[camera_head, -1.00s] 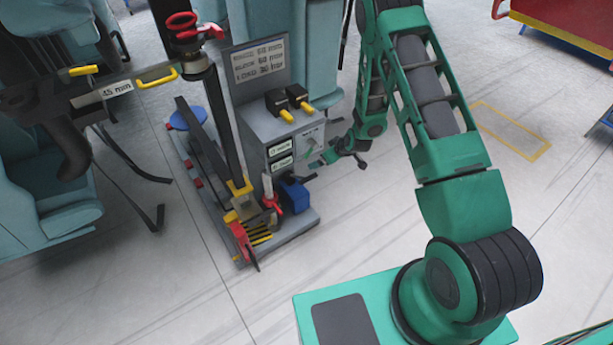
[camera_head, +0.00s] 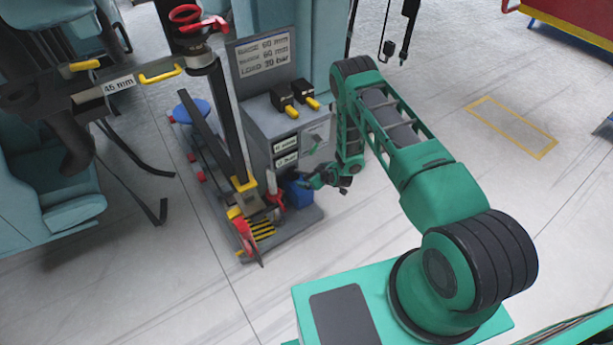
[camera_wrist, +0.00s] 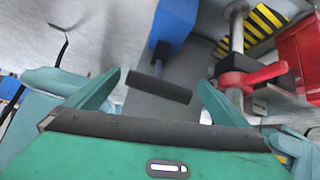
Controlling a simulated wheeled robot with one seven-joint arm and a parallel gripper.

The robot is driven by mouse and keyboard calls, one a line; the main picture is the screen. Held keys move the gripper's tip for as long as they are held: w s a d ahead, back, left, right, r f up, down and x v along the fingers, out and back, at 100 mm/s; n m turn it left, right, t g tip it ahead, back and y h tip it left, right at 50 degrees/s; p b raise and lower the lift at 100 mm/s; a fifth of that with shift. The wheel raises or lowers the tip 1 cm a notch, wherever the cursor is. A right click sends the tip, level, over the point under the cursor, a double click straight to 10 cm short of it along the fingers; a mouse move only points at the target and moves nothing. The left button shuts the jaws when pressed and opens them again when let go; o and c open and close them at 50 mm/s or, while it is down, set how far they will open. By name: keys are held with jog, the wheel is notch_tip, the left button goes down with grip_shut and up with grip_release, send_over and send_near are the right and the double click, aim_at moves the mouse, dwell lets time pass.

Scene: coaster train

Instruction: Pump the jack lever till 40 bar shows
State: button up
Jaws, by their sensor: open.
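A black bar-shaped grip (camera_wrist: 158,87), apparently the jack lever's end, shows in the wrist view in front of a blue block (camera_wrist: 175,22). My gripper (camera_wrist: 160,77) is open, with one teal finger on either side of the bar. I see gaps between bar and fingers. In the head view my gripper (camera_head: 322,178) is low, just right of the blue block (camera_head: 298,193) at the stand's base. The lever is hard to make out there. A sign board (camera_head: 263,57) on the stand has a bottom line reading LOAD in bar; its number is unclear.
A grey stand (camera_head: 262,130) carries two black boxes with yellow levers (camera_head: 298,97). A red lever (camera_wrist: 252,77) and yellow-black stripes (camera_wrist: 262,25) are close right of my gripper. Black posts rise on the stand's left. Floor to the right is open.

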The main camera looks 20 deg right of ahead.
jog(key=shift+x, duration=2.5)
jog(key=shift+c, duration=0.6)
jog(key=c, duration=1.2)
jog(key=shift+w+a+r, duration=0.2)
jog(key=shift+w+r, duration=0.5)
jog(key=shift+r, duration=0.05)
jog(key=shift+w+a+r, duration=0.25)
jog(key=shift+w+r, duration=0.5)
jog(key=shift+c, duration=0.2)
jog(key=o, duration=1.4)
jog(key=shift+c, duration=0.2)
jog(key=shift+s, duration=0.1)
jog(key=v, duration=1)
jog(key=shift+s+d+r, duration=0.15)
jog(key=shift+s, duration=0.1)
